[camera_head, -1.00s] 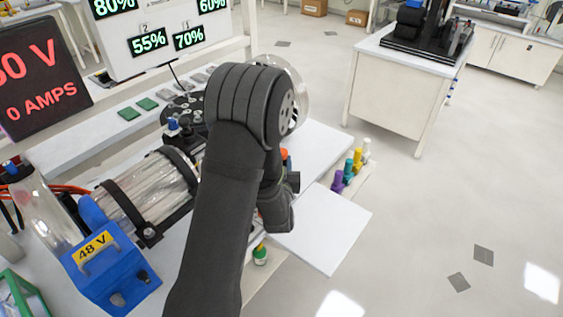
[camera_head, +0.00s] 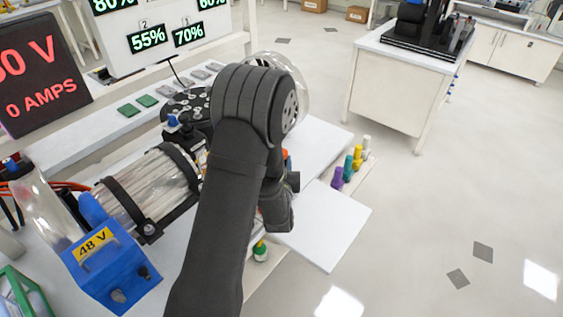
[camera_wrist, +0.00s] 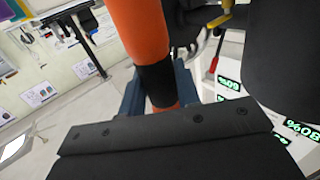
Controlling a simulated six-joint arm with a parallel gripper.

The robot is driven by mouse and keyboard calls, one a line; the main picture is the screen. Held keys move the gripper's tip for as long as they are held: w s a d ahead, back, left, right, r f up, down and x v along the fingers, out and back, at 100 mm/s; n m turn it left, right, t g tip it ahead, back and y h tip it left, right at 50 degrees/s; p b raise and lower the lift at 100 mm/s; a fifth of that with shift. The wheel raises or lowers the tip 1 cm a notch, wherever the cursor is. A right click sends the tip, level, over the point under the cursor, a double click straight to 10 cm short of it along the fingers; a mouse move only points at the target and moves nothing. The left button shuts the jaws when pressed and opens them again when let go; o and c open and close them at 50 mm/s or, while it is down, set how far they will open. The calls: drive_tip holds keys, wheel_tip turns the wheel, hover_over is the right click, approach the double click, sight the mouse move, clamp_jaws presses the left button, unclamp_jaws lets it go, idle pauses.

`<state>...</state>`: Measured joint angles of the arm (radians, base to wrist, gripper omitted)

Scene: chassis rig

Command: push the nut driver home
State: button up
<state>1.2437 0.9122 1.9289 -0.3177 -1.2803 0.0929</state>
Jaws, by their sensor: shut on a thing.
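The nut driver (camera_wrist: 142,25) has an orange handle with a black band and fills the middle of the wrist view. My gripper (camera_wrist: 158,90) is shut on it, with blue-grey fingers on both sides of the handle near the band. In the head view my arm hides the gripper and most of the driver. A small bit of orange (camera_head: 286,155) shows beside my arm there. The driver's tip and the place it sits in are hidden, so I cannot tell how deep it is.
A rack with purple (camera_head: 338,178), teal, yellow and white handles stands right of my arm. A clear cylinder (camera_head: 150,192) with black bands and a blue 48 V box (camera_head: 108,265) are on the left. A white board (camera_head: 325,225) lies at the right edge.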

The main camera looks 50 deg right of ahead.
drive_tip(key=shift+f, duration=0.1)
drive_tip(key=o, duration=1.1)
drive_tip(key=shift+c, duration=0.2)
drive_tip(key=shift+s+a, duration=0.1)
drive_tip(key=shift+a, duration=0.05)
drive_tip(key=v, duration=1.7)
